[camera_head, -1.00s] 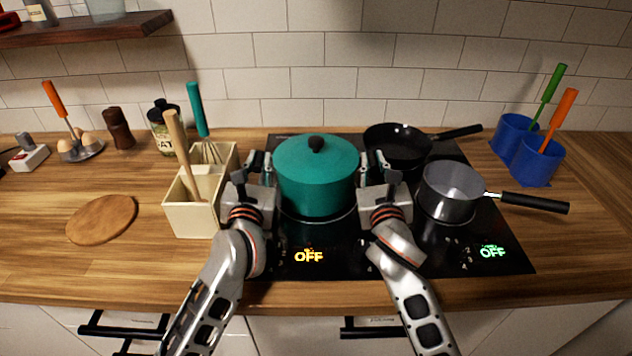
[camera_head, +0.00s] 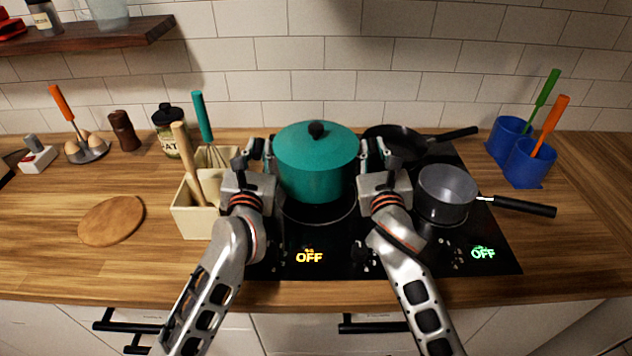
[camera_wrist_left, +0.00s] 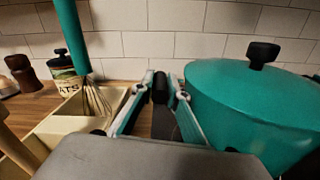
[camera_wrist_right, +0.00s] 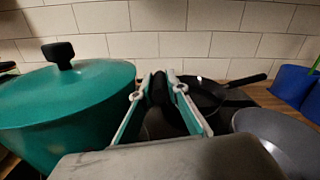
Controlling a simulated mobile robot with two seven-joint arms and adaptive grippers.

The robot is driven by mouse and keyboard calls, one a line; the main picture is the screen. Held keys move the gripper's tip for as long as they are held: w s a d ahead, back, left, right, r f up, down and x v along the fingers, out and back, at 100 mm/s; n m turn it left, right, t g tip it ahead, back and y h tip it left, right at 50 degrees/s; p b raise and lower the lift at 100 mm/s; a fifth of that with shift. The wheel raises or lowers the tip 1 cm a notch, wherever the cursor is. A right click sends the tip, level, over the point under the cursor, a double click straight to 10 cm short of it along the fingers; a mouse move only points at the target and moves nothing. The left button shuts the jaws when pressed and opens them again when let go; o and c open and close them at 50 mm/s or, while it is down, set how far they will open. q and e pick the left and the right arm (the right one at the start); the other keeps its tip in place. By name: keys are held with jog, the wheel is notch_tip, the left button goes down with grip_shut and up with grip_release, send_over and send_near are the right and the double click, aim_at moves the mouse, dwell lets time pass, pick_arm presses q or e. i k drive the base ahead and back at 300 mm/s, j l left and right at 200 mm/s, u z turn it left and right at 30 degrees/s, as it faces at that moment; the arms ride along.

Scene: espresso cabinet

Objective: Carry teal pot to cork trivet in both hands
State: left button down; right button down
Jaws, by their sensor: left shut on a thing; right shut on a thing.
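The teal pot (camera_head: 316,170), lidded with a black knob, is held level above the black cooktop, between my two grippers. It also shows in the left wrist view (camera_wrist_left: 250,110) and the right wrist view (camera_wrist_right: 70,108). My left gripper (camera_head: 258,152) is shut on the pot's left handle, a dark piece between its fingers (camera_wrist_left: 160,88). My right gripper (camera_head: 372,152) is shut on the right handle (camera_wrist_right: 160,88). The round cork trivet (camera_head: 111,221) lies bare on the wooden counter at the left.
A cream utensil box (camera_head: 196,222) with a whisk and wooden tool stands between pot and trivet, close to my left gripper. A grey saucepan (camera_head: 446,196) and black frying pan (camera_head: 400,144) sit on the cooktop (camera_head: 400,255) at right. Counter around the trivet is clear.

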aim_at(109, 219)
jog(key=k+j+u, duration=0.1)
jog(key=k+j, duration=0.55)
jog(key=k, duration=0.15)
jog(key=j+u, duration=0.1)
jog(key=j, duration=0.25)
jog(key=i+j+u, duration=0.15)
jog(key=j, duration=0.25)
jog(key=i+j+u, duration=0.15)
jog(key=i, duration=0.35)
